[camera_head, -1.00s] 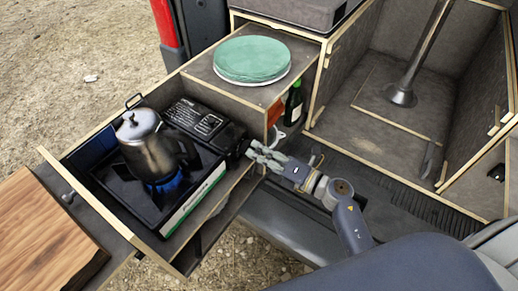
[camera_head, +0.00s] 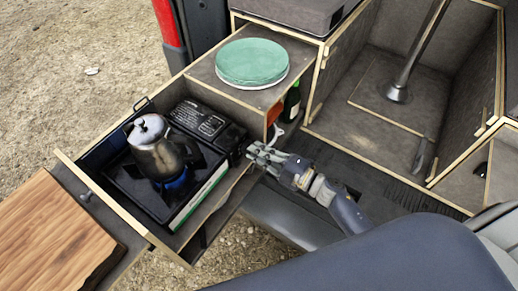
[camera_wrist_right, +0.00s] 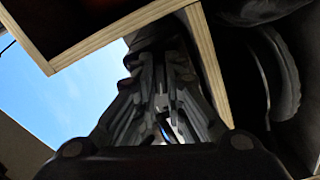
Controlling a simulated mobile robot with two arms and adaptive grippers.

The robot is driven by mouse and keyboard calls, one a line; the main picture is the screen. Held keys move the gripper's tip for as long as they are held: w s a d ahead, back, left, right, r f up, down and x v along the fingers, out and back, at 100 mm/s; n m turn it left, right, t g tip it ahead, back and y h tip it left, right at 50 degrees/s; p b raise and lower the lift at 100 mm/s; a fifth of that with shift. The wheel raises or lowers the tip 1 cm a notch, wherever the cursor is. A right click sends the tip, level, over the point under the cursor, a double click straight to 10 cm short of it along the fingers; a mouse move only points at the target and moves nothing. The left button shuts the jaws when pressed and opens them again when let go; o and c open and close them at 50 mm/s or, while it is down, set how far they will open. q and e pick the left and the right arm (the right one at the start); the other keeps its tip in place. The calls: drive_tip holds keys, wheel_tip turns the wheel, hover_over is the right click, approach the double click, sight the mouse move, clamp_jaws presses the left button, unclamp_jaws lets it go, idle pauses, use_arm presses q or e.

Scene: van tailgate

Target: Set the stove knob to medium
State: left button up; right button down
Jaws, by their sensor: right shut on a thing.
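The black camping stove (camera_head: 160,190) sits in the pulled-out wooden drawer, with a blue flame under a metal coffee pot (camera_head: 157,150). The stove knob is at the right end of the stove and is hidden behind my right gripper's fingertips (camera_head: 254,152). My right gripper comes in from the right at the drawer's right side and is shut on what seems to be the knob. In the right wrist view its fingers (camera_wrist_right: 165,100) point away and are close together; what lies between them is too dark to make out. My left gripper is not in view.
The drawer's wooden side wall (camera_head: 225,205) runs close beside my right gripper. A green round stack (camera_head: 252,60) lies on the wooden box behind. A dark bottle (camera_head: 291,100) stands near the gripper. A wooden board (camera_head: 55,235) lies at the lower left.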

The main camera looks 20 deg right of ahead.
drive_tip(key=shift+f+m, duration=0.1)
drive_tip(key=shift+m, duration=0.2)
idle(0.4)
drive_tip(key=c, duration=1.7)
unclamp_jaws()
drive_tip(key=shift+o, duration=0.2)
drive_tip(key=v, duration=1.2)
